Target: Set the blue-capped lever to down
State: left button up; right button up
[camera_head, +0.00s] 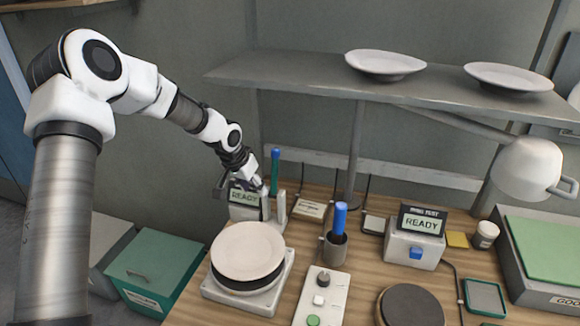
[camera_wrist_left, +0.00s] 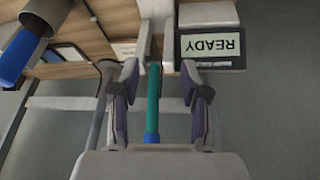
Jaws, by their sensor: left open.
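The lever stands upright in the head view, with a teal shaft (camera_head: 274,178) and a blue cap (camera_head: 275,154). Its foot is between pale upright plates beside a small box with a READY display (camera_head: 245,197). My left gripper (camera_head: 258,184) is at the lever, just left of the shaft in this view. In the left wrist view the teal shaft (camera_wrist_left: 153,95) runs between the two spread fingers of my left gripper (camera_wrist_left: 159,72), with clear space on both sides. The blue cap (camera_wrist_left: 151,138) is near the palm. My right gripper is not in view.
A cup (camera_head: 335,247) holding a blue-topped object (camera_head: 340,216) stands right of the lever. A plate (camera_head: 248,250) sits on a round stand in front. A shelf (camera_head: 300,78) with two plates hangs above the table. A second READY box (camera_head: 412,248) is further right.

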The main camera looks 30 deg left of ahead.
aim_at(275, 159)
pick_arm(q)
jog(key=w+p, duration=0.1)
jog(key=w, duration=0.2)
jog(key=w+r+p, duration=0.1)
jog(key=w, duration=0.3)
jog(key=w+p, duration=0.2)
jog(key=w, duration=0.2)
jog(key=shift+w+r, duration=0.2)
jog(key=shift+w+d+p, duration=0.1)
jog(key=shift+w+p, duration=0.2)
jog(key=shift+w, duration=0.05)
jog(key=shift+s+f, duration=0.1)
jog(key=shift+f, duration=0.1)
jog(key=shift+s+f, duration=0.1)
jog(key=shift+s, duration=0.05)
jog(key=shift+f, duration=0.15)
jog(key=c, duration=0.4)
jog(key=shift+w, duration=0.2)
grip_shut()
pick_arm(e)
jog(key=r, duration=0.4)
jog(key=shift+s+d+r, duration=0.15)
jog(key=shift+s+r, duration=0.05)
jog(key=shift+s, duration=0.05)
